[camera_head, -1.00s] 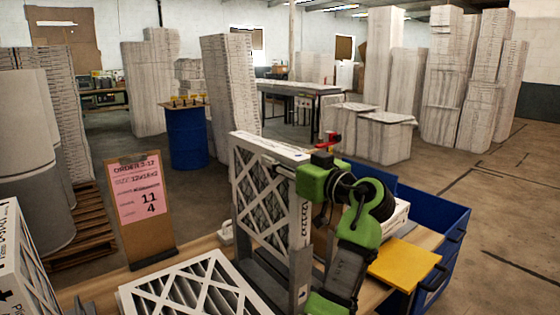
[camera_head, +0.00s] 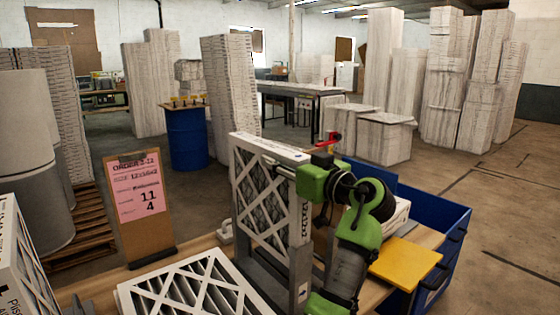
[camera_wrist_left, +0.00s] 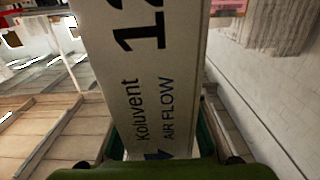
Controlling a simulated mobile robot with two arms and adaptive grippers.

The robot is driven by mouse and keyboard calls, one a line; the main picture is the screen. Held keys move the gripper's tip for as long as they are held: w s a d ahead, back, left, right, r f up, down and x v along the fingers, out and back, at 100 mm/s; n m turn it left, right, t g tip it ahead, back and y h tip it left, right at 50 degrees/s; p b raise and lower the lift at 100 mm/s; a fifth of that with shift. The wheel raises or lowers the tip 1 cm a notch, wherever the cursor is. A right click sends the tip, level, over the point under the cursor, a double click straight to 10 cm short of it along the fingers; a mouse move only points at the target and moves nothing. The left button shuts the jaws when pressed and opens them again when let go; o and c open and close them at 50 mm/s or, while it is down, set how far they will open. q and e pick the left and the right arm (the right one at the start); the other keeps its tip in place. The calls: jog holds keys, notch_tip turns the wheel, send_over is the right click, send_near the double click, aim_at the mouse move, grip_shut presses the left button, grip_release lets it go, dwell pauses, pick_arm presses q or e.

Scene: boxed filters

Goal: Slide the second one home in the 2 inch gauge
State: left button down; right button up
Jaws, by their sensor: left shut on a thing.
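A white-framed pleated filter (camera_head: 262,195) stands upright, its lower part at the grey gauge (camera_head: 262,268) on the bench. Whether it sits fully down in the slot is hidden. My left gripper (camera_head: 296,176) is shut on the filter's near right edge. The left wrist view shows the filter's printed edge (camera_wrist_left: 150,85), with "Koluvent" and "AIR FLOW", between the fingers (camera_wrist_left: 158,142). Another pleated filter (camera_head: 195,288) lies flat at the bench front. My right gripper is not in view.
An order clipboard (camera_head: 139,205) stands at the bench's back left. A printed carton (camera_head: 22,265) is at the left edge. A yellow panel (camera_head: 405,262) and a blue bin (camera_head: 440,215) are right of my arm. A blue drum (camera_head: 187,138) stands behind the bench.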

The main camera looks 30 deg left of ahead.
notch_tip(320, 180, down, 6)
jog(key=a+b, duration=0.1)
jog(key=b, duration=0.4)
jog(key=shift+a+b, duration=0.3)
jog(key=shift+b, duration=0.05)
dwell(1.1)
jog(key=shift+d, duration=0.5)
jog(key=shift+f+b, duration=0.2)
jog(key=shift+b, duration=0.1)
